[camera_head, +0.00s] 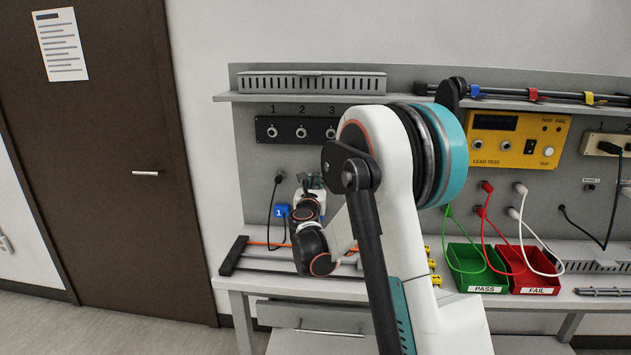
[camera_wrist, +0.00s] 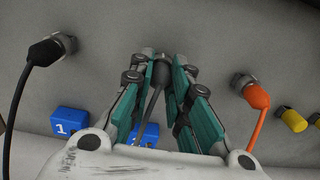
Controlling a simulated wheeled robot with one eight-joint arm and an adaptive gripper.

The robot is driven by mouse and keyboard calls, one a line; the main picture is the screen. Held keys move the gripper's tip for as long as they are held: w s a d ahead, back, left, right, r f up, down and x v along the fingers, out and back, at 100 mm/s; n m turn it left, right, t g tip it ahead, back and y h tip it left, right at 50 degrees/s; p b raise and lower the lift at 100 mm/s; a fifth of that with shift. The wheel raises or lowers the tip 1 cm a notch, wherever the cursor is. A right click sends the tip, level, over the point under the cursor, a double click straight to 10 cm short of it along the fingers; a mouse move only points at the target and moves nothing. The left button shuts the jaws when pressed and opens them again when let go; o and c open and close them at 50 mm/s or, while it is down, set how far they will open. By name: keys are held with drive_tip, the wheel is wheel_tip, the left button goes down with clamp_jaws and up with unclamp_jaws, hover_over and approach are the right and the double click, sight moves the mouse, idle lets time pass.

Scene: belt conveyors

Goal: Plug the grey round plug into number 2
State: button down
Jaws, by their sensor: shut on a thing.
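In the wrist view my gripper (camera_wrist: 162,62) has its two teal fingers closed around the grey plug (camera_wrist: 161,72). A grey cable (camera_wrist: 148,105) runs down from the plug between the fingers. The plug's tip points at the grey wall panel; whether it sits in a socket there is hidden by the fingertips. In the head view my gripper (camera_head: 312,183) is low before the back panel, and the plug cannot be made out. Above it is a black strip with round sockets under the numbers 1, 2 and 3; the number 2 socket (camera_head: 301,132) looks empty.
A black plug (camera_wrist: 45,52) at left and an orange plug (camera_wrist: 257,97) at right sit in wall sockets. A blue block marked 1 (camera_wrist: 70,122) is beside another blue block (camera_wrist: 146,135), partly hidden. Green (camera_head: 462,256) and red (camera_head: 543,276) bins stand at right.

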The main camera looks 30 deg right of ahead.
sight(315, 184)
drive_tip(key=shift+s+a, duration=0.1)
drive_tip(key=shift+s, duration=0.05)
drive_tip(key=shift+v, duration=2.35)
